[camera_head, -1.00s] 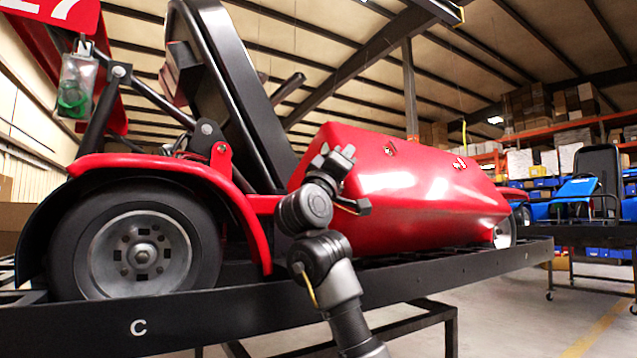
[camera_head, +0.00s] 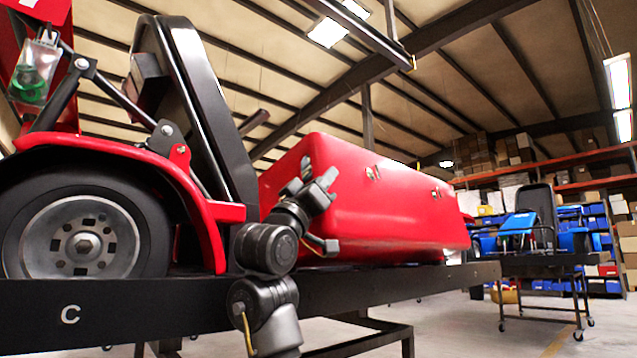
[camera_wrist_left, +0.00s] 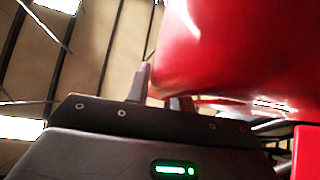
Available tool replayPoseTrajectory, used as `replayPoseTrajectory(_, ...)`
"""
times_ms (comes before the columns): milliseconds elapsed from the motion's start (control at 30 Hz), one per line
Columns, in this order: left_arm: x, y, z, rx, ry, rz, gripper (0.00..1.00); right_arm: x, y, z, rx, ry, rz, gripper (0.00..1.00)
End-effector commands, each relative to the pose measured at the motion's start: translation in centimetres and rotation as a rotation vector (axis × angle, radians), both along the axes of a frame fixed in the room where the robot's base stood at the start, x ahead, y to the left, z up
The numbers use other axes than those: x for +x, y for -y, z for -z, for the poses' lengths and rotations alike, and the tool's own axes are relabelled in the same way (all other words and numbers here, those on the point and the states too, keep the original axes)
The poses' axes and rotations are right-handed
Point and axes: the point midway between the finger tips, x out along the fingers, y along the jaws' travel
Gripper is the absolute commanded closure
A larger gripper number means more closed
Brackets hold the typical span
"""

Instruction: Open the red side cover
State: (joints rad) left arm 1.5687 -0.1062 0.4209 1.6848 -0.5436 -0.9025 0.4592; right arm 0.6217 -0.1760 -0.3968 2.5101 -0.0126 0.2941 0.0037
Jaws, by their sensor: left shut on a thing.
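The exact contact is partly hidden behind the cover. My right gripper is not in view.
The kart rests on a black stand (camera_head: 190,315) whose rail runs below the cover. A black wheel (camera_head: 85,235) under a red fender (camera_head: 130,155) is left of my arm. Open floor lies between the stands.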

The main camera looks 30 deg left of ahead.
Motion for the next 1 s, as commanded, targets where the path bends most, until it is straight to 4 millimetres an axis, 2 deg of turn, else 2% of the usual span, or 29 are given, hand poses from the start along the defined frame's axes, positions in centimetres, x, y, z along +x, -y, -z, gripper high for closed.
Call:
replayPoseTrajectory(167,0.1,-0.4,0.1,-0.004,-0.003,-0.005,1.0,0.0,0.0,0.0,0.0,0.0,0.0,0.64)
replayPoseTrajectory(200,0.1,-0.4,0.1,-0.004,-0.003,-0.005,0.75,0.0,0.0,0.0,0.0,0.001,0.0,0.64)
replayPoseTrajectory(300,0.1,-0.4,0.1,-0.004,-0.003,-0.005,0.63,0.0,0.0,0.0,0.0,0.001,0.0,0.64)
replayPoseTrajectory(767,-0.3,-0.3,0.3,-0.003,-0.001,-0.002,0.63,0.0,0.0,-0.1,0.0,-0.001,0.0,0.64)
replayPoseTrajectory(867,-1.2,-0.6,1.0,-0.005,0.002,-0.003,0.63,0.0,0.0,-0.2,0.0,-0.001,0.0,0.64)
replayPoseTrajectory(1000,-3.3,-1.0,3.1,-0.004,0.002,-0.008,0.63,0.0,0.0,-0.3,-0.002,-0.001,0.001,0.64)
